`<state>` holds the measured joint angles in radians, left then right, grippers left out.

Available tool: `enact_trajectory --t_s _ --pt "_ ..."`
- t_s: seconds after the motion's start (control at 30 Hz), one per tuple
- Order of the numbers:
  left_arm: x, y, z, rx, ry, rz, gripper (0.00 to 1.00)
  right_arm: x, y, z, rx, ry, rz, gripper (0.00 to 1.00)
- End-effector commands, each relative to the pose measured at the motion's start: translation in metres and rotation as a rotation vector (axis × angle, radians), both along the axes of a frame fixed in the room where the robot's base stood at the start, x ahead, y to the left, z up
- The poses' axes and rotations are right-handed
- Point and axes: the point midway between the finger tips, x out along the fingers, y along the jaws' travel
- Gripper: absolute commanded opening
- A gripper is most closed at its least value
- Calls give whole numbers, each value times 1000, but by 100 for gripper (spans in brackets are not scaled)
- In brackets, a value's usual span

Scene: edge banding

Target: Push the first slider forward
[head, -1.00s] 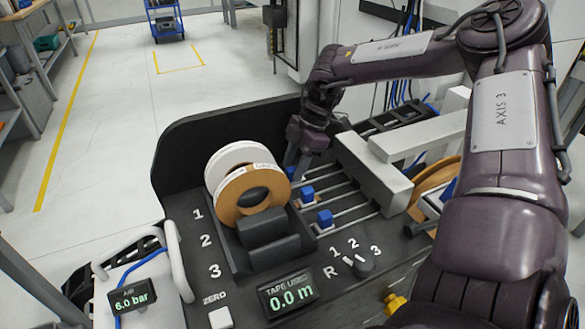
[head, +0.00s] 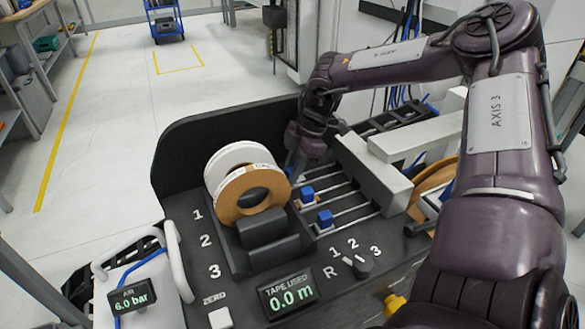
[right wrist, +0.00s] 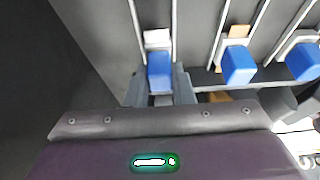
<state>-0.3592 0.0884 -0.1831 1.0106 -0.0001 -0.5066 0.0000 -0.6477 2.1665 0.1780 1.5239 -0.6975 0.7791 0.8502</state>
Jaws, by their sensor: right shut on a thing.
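The first slider is the farthest of the three blue-knobbed sliders in the head view, mostly hidden there behind my right gripper (head: 295,166). In the right wrist view its blue knob (right wrist: 160,72) sits between the two grey fingers, and my right gripper (right wrist: 160,90) is shut on it. The knob rides on a thin metal rail with a pale block at its far side. The second slider (head: 307,194) and the third slider (head: 325,218) stand on their own rails, apart from the gripper. My left gripper is not in view.
White and brown tape rolls (head: 250,190) stand left of the sliders. A grey bar block (head: 372,172) lies across the right rail ends. The tape display (head: 288,294) reads 0.0 m. A dark panel (head: 225,130) rises behind.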

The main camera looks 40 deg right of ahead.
Motion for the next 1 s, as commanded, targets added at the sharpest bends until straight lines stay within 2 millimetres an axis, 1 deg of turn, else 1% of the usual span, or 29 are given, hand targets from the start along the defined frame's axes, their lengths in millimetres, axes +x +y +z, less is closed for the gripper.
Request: enact_trajectory --t_s 0.07,0.13,0.3,0.4,0.53,0.83,0.87,1.0 --pt "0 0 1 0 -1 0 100 -2 -8 0 -1 -1 -3 0" --pt "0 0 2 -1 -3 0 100 -5 -20 1 0 -1 -5 0" --pt "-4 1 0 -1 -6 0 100 -18 -61 1 -1 -1 -6 0" --pt "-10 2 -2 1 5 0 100 -24 -78 1 -1 -1 -5 0" --pt "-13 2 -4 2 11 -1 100 -28 -89 1 -1 -2 -2 0" --pt "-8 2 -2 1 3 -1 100 -28 -91 1 -5 -2 -3 0" --pt "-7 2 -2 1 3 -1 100 -28 -91 1 -5 -2 -3 25" --pt "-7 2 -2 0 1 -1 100 -28 -91 1 -4 -1 -2 44"
